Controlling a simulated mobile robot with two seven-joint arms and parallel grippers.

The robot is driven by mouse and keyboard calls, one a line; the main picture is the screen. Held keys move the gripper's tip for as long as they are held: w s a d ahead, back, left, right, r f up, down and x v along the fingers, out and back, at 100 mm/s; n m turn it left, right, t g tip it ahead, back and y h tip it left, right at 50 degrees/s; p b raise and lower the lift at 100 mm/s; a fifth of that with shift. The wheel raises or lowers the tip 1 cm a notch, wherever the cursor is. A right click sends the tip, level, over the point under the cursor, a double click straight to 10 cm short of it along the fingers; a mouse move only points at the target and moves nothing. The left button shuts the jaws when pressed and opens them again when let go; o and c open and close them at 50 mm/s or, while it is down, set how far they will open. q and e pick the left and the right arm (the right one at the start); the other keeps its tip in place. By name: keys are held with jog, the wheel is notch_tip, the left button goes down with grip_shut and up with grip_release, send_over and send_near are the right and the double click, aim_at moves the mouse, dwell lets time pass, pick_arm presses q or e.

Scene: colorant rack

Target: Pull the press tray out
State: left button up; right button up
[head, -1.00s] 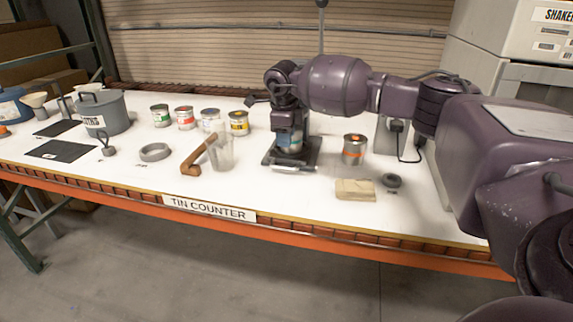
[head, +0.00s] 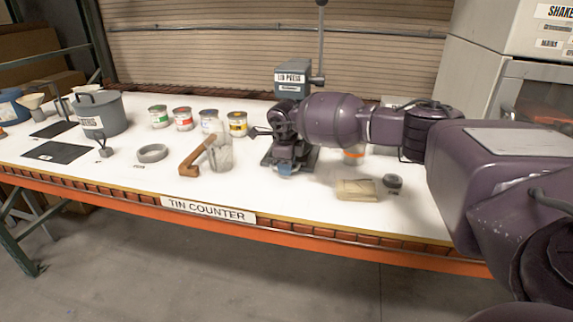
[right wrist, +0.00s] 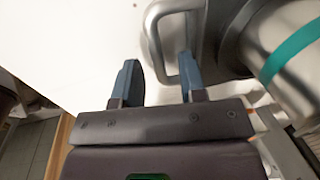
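The lid press (head: 291,82) stands at the right middle of the counter, its lower part hidden behind my right arm in the head view. My right gripper (head: 286,170) is low at the front of its dark base. In the right wrist view, the press tray's metal loop handle (right wrist: 154,42) shows ahead of my right gripper (right wrist: 160,78). The fingers are apart. The bar of the handle lies between them, with the right finger over the loop's inside; I cannot tell if they touch it. A silver tin with a teal band (right wrist: 290,55) stands beyond the handle. My left gripper is out of view.
A folded tan cloth (head: 356,190), a dark ring (head: 393,181) and an orange-banded tin (head: 353,155) are to the right.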

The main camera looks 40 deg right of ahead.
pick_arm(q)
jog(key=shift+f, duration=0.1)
pick_arm(e)
grip_shut()
jog(key=shift+s+a+r+p, duration=0.15)
jog(key=shift+s+a+p, duration=0.05)
jog(key=shift+a+p, duration=0.1)
jog(key=s+a+p, duration=0.4)
jog(key=a+p, duration=0.1)
jog(key=shift+s+a+r, duration=0.2)
jog(key=shift+s+r, duration=0.05)
jog(key=shift+s, duration=0.1)
jog(key=s+a+p, duration=0.2)
jog(key=s+a, duration=0.1)
jog(key=s+a+p, duration=0.1)
jog(key=a, duration=0.1)
jog(key=shift+s+a+f, duration=0.15)
jog(key=shift+s+f, duration=0.15)
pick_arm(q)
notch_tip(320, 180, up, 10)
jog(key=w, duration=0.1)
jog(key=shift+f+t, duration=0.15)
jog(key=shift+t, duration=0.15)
pick_arm(e)
jog(key=shift+s+a+f, duration=0.1)
jog(key=shift+s+a, duration=0.35)
jog(key=shift+a, duration=0.1)
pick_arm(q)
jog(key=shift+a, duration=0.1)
